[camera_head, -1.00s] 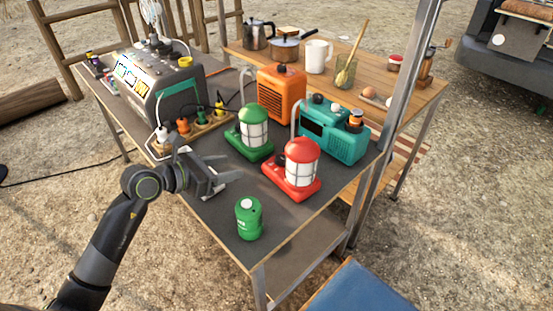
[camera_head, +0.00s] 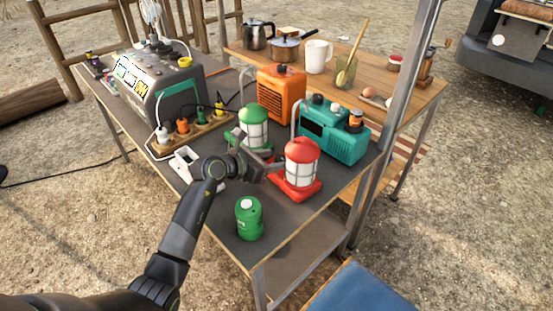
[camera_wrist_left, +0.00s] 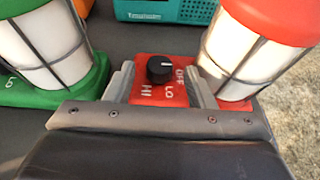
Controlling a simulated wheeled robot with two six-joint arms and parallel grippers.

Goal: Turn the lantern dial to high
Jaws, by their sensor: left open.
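The red lantern (camera_head: 301,162) stands upright on the dark table, with a white caged globe and a red base. In the left wrist view its base (camera_wrist_left: 147,95) carries a black dial (camera_wrist_left: 160,69) with the labels HI, LO and OFF. The dial's pale mark seems to face the OFF side; I cannot be sure. My left gripper (camera_head: 268,168) is open at the lantern's base. In the left wrist view its fingers (camera_wrist_left: 160,88) lie on either side of the dial part, with a gap to the knob. My right gripper is not in view.
A green lantern (camera_head: 254,128) stands close behind my left gripper. A green canister (camera_head: 249,220) is at the front edge. A teal radio (camera_head: 343,144) and an orange heater (camera_head: 281,94) stand behind. A power strip (camera_head: 197,132) with plugs lies to the left.

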